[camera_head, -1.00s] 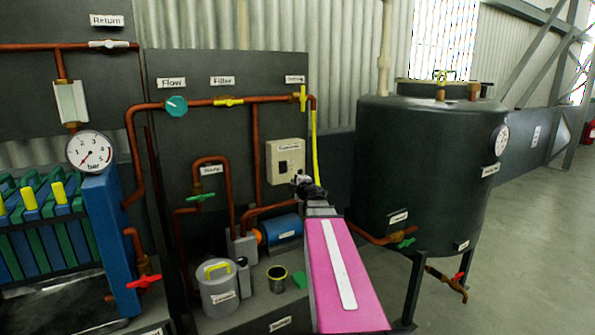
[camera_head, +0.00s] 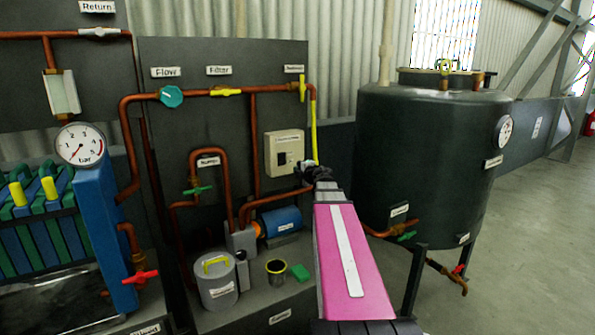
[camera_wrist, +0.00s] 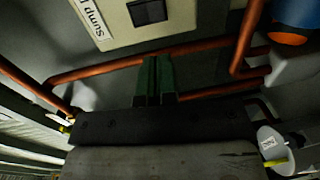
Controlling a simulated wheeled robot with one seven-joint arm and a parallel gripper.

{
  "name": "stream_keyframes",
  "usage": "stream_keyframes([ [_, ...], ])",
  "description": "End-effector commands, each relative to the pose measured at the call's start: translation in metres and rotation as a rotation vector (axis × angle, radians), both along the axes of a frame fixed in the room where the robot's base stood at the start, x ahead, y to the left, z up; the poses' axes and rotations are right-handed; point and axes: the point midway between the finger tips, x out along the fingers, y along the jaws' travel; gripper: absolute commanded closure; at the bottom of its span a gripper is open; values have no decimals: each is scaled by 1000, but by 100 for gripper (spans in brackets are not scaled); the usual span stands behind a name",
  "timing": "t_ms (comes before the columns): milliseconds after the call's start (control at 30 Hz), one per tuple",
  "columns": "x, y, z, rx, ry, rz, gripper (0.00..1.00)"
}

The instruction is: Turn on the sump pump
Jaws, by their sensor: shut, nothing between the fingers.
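The sump pump switch box (camera_head: 285,146) is a cream box with a dark switch (camera_head: 282,158), mounted on the dark panel. In the wrist view the box (camera_wrist: 177,32) is at the top, with a partly cut-off "Sump" label (camera_wrist: 89,16) and the black switch (camera_wrist: 147,12). My gripper (camera_head: 311,169) is just right of and below the box in the head view. In the wrist view my gripper's green fingers (camera_wrist: 154,75) are together and empty, pointing toward the box below the switch. I cannot tell how far apart they are from the box. The switch's setting is unclear.
Copper pipes (camera_head: 131,150) run around the box, and a blue pump (camera_head: 279,220) sits below it. A lidded bucket (camera_head: 217,288) stands on the floor plate. A dark tank (camera_head: 425,150) is close on my arm's right. Open floor lies at far right.

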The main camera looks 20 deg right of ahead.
Motion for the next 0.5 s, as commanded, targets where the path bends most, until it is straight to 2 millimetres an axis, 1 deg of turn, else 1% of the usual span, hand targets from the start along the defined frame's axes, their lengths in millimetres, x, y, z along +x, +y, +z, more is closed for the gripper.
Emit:
stream_keyframes([
  [33, 10, 1, -1, 0, 0, 1, 100],
  [500, 94, 17, -11, 0, 0, 1, 100],
])
